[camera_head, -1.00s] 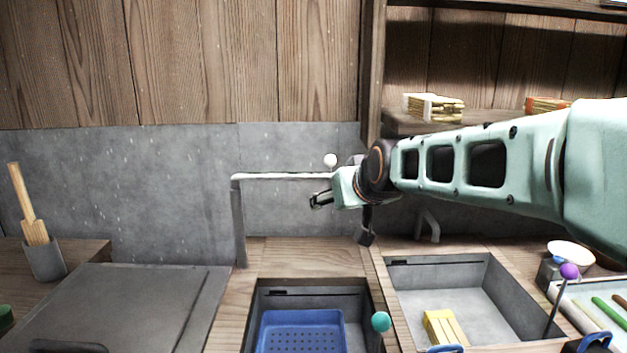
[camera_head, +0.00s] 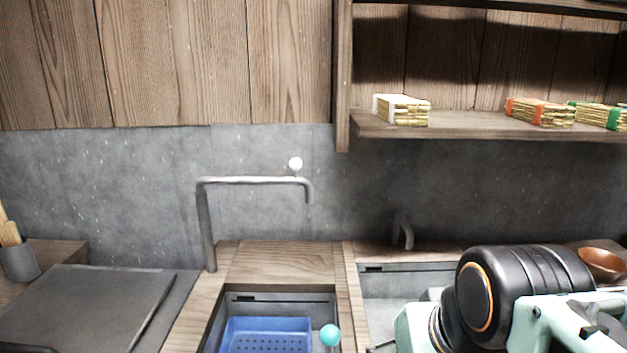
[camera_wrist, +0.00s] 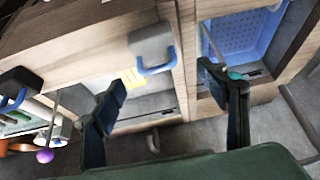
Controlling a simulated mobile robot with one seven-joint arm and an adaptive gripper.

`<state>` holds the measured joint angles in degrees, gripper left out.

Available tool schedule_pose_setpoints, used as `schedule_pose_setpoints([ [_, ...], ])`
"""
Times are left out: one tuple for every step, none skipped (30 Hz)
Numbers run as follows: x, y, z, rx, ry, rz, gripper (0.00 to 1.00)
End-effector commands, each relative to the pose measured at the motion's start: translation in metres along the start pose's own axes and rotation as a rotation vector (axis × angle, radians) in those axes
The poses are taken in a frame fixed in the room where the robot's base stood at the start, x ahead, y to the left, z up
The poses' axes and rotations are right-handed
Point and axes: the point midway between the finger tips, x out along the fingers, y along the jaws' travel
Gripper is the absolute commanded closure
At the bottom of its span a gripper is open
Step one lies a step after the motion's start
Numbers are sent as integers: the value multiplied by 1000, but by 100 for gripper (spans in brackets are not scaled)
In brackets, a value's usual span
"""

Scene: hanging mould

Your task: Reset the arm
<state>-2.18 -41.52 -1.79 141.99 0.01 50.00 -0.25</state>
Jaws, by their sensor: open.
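My arm (camera_head: 530,290) is folded low at the right of the head view, in front of the right basin. In the wrist view my gripper (camera_wrist: 160,80) is open, with its two dark fingers spread wide apart and nothing between them. It hangs above the counter, with the right basin (camera_wrist: 168,101) and a yellow block (camera_wrist: 132,78) beyond the fingers. In the head view the fingers are mostly out of frame or hidden by my arm.
A grey pipe tap (camera_head: 250,181) stands behind the left basin, which holds a blue perforated basket (camera_head: 265,334). A white ball (camera_head: 296,163) shows above the tap. A shelf (camera_head: 460,124) with several bundles is at upper right. A blue-handled grey piece (camera_wrist: 150,42) shows in the wrist view.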

Motion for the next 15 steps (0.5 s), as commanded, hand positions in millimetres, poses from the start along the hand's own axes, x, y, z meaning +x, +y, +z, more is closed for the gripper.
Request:
schedule_pose_setpoints([
  [-1, 4, 14, 10, -19, 28, 32],
  [-4, 6, 18, 13, -28, 37, 32],
  [-17, 4, 7, 9, -25, 29, 32],
  [-22, 3, 4, 8, -25, 28, 32],
  [-26, 3, 1, 8, -26, 28, 32],
  [-32, 3, -2, 8, -26, 27, 32],
  [-37, 3, -5, 8, -25, 27, 32],
  [-42, 3, -8, 8, -25, 27, 32],
  [-49, 2, -12, 8, -25, 27, 32],
  [-54, 2, -15, 7, -25, 26, 32],
  [-60, 2, -18, 7, -25, 26, 32],
  [-68, 2, -23, 7, -25, 26, 32],
  [-73, 2, -26, 7, -24, 26, 32],
  [-79, 2, -30, 7, -24, 26, 32],
  [-87, 2, -34, 7, -24, 26, 32],
])
